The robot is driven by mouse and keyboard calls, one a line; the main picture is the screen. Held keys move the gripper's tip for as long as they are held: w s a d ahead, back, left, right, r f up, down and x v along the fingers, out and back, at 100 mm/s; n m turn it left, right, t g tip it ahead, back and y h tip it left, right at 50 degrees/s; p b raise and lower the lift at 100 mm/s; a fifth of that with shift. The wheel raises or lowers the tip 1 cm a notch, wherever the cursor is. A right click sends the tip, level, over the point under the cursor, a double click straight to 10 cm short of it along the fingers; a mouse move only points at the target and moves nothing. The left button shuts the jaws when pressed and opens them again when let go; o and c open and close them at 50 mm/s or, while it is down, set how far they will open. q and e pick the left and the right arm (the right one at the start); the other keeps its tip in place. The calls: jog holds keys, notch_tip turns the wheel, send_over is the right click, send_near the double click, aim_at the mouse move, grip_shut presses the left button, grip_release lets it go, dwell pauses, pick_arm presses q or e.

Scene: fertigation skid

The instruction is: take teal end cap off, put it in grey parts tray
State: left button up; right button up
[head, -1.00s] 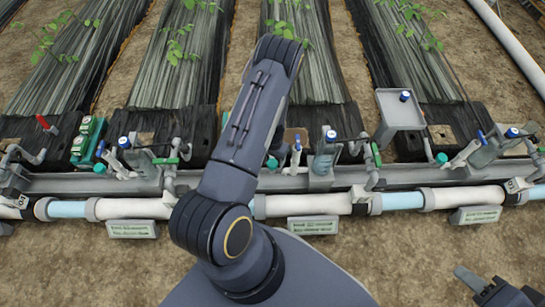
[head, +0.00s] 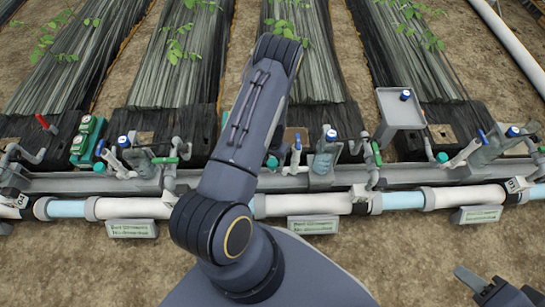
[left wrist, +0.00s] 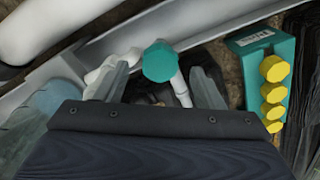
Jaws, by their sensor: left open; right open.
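A teal end cap (left wrist: 159,61) sits at the end of a white pipe fitting in the left wrist view. It appears between the two fingertips of my left gripper (left wrist: 160,84), which is open. Whether a finger touches the cap cannot be told. In the head view, a teal cap (head: 272,162) shows at the right edge of my left forearm, which hides my left gripper. The grey parts tray (head: 392,114) stands raised behind the skid, right of my left arm. My right gripper (head: 478,283) is open and empty at the lower right, far from the skid.
A teal box with yellow knobs (left wrist: 268,80) is close right of my left gripper in the wrist view. White fittings (head: 297,152) and a clear blue-topped container (head: 325,152) stand nearby. A blue-topped part (head: 405,96) is at the tray. White pipe (head: 325,204) runs along the front.

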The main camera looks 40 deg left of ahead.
aim_at(273, 162)
pick_arm(q)
jog(key=shift+f+b, duration=1.75)
jog(key=shift+f, duration=0.4)
jog(key=shift+r, duration=0.1)
jog(key=c, duration=1.1)
jog(key=shift+o, duration=0.2)
jog(key=n, duration=0.4)
jog(key=shift+n, duration=1.2)
jog(key=n, duration=0.4)
jog(key=shift+n, duration=1.1)
